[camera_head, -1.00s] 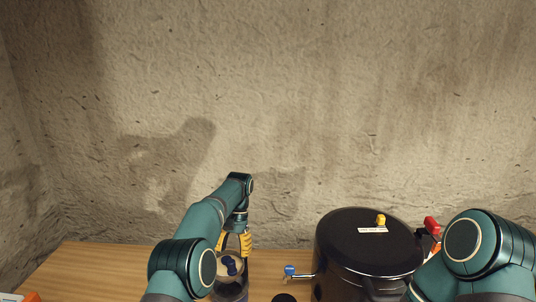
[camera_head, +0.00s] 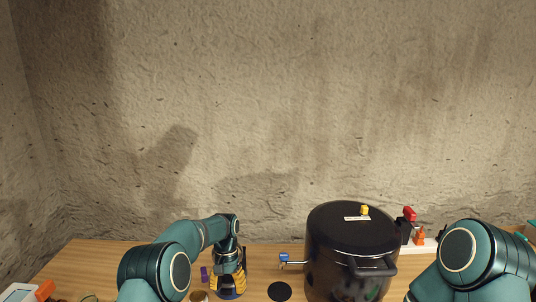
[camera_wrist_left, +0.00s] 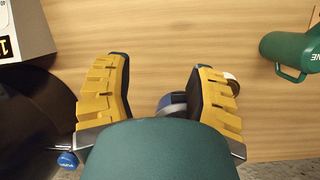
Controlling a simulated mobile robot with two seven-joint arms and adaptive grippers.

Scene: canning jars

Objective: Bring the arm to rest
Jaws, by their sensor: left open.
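My left gripper (camera_head: 230,289) is low over the wooden table (camera_head: 85,262), left of a large black pot (camera_head: 340,235). In the left wrist view its yellow, dark-padded fingers (camera_wrist_left: 158,88) are spread apart, with bare wood between them. A small blue and grey item (camera_wrist_left: 173,103) shows beside the right-hand finger, partly hidden by it; I cannot tell whether they touch. My right arm (camera_head: 470,255) shows at the right, but its gripper is out of view.
The pot has a blue-handled side valve (camera_head: 285,257) and a yellow knob (camera_head: 364,210) on its lid. A red-topped black item (camera_head: 408,220) stands behind it. A black disc (camera_head: 279,291) lies between gripper and pot. The left wrist view shows a green handled object (camera_wrist_left: 290,50).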

